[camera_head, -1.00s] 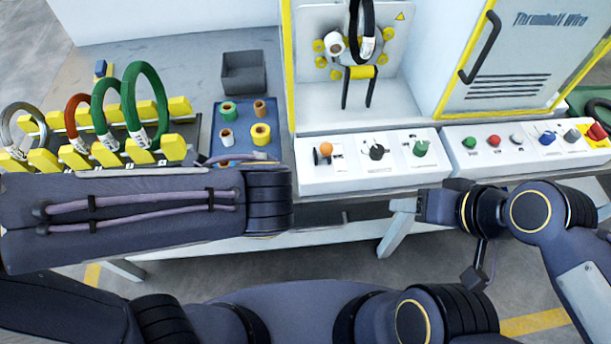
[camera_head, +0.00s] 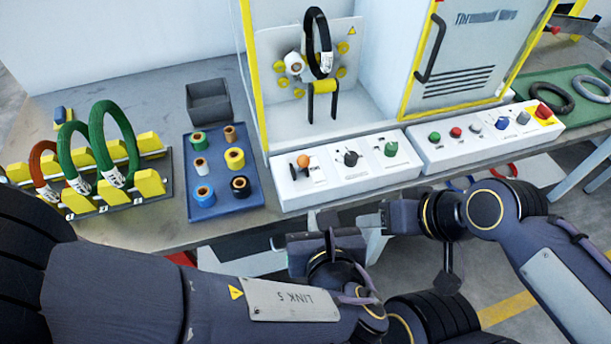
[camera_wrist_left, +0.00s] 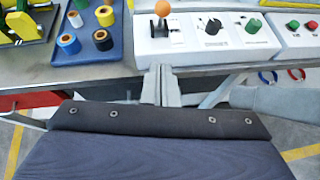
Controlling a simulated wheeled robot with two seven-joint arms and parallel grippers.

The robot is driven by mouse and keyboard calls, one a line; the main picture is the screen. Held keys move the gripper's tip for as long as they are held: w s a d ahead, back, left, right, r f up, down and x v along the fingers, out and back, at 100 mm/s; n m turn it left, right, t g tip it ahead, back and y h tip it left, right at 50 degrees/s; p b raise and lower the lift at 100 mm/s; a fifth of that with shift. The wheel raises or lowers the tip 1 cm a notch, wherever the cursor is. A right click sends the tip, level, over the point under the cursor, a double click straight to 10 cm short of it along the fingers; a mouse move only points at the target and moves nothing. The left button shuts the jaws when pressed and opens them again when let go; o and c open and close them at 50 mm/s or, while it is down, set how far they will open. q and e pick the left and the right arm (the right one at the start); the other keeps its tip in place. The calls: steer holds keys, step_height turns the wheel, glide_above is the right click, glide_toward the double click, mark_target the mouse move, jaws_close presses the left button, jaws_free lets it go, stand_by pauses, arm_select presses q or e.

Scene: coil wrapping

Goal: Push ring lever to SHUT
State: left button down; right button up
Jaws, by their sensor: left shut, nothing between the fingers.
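The ring lever (camera_head: 303,161) has an orange knob and stands at the left end of the white control panel (camera_head: 345,184). It also shows at the top of the left wrist view (camera_wrist_left: 163,9). My left gripper (camera_head: 331,234) is shut and empty, low in front of the panel's front edge and apart from the lever. In the left wrist view its closed fingers (camera_wrist_left: 160,84) point up towards the panel, below the lever. My right gripper (camera_head: 372,219) is beside it to the right; its fingers are too small and dark to judge. The lever's label is too small to read.
A black coil (camera_head: 319,42) hangs in the machine behind the panel. A blue tray (camera_head: 210,208) of tape rolls stands left of the panel, and a rack (camera_head: 160,200) of coils farther left. A second button panel (camera_head: 485,150) is to the right.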

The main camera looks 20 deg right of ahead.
mark_target(299, 158)
arm_select(q)
steer(key=w+r+x, duration=0.1)
steer(key=r+x, duration=0.1)
steer(key=x, duration=1)
steer(key=shift+w+r+p, duration=0.15)
steer(key=shift+r+p, duration=0.05)
steer(key=shift+p, duration=0.2)
steer(key=shift+d+r, duration=0.1)
steer(key=w+r+g+p, duration=0.1)
steer(key=w+g+p, duration=0.1)
steer(key=p, duration=0.3)
steer(key=w+r+g+p, duration=0.2)
steer(key=p, duration=0.3)
steer(key=shift+w+r+n+g, duration=0.1)
steer(key=shift+r+n+g, duration=0.1)
steer(key=shift+n+g, duration=0.1)
steer(key=shift+w+p, duration=0.3)
steer(key=shift+p, duration=0.2)
steer(key=shift+w, duration=2.5)
